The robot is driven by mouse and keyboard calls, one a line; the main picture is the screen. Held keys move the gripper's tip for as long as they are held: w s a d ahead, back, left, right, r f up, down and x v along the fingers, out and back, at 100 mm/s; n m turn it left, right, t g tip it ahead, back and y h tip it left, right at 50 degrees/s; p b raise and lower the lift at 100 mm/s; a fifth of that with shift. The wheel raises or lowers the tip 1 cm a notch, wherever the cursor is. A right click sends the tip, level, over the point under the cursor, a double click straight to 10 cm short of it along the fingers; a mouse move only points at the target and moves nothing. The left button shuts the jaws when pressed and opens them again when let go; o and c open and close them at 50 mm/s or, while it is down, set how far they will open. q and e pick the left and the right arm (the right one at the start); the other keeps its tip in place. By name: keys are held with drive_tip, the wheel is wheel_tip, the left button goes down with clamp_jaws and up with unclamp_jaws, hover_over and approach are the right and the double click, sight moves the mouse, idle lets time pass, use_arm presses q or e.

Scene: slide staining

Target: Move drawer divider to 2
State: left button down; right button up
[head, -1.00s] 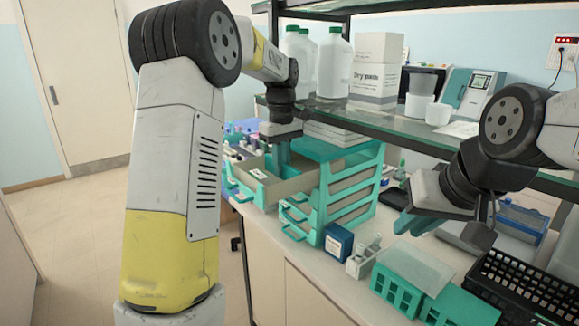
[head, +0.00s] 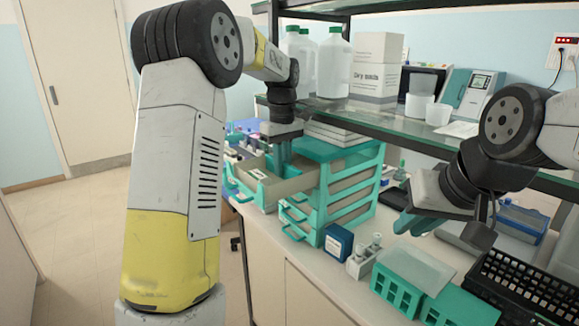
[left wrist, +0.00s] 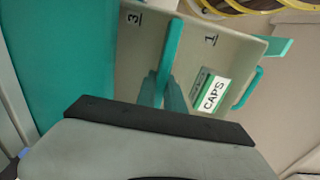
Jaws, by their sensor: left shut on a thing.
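The open drawer (head: 266,190) sticks out of the teal drawer cabinet (head: 340,190) on the bench. In the left wrist view its inner wall (left wrist: 147,40) carries the numbers 3 and 1, and a teal divider (left wrist: 170,50) stands between them. No number 2 is visible. My left gripper (head: 281,158) points down into the drawer. It is shut on the divider, its teal fingers (left wrist: 165,92) partly hidden by the gripper body in the wrist view. My right gripper (head: 425,222) hangs over the bench at the right, away from the drawer; its finger gap is unclear.
A CAPS card (left wrist: 211,93) lies in the drawer near number 1. A blue box (head: 338,240), a small vial holder (head: 362,260) and teal racks (head: 412,270) stand right of the cabinet. A glass shelf (head: 400,125) with bottles and boxes runs above the bench.

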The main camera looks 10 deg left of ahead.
use_arm(q)
drive_tip(key=shift+w+d, duration=0.55)
drive_tip(key=shift+w, duration=0.05)
drive_tip(key=c, duration=1.4)
unclamp_jaws()
drive_tip(key=shift+c, duration=0.2)
wheel_tip(320, 180, up, 8)
drive_tip(key=shift+s, duration=0.1)
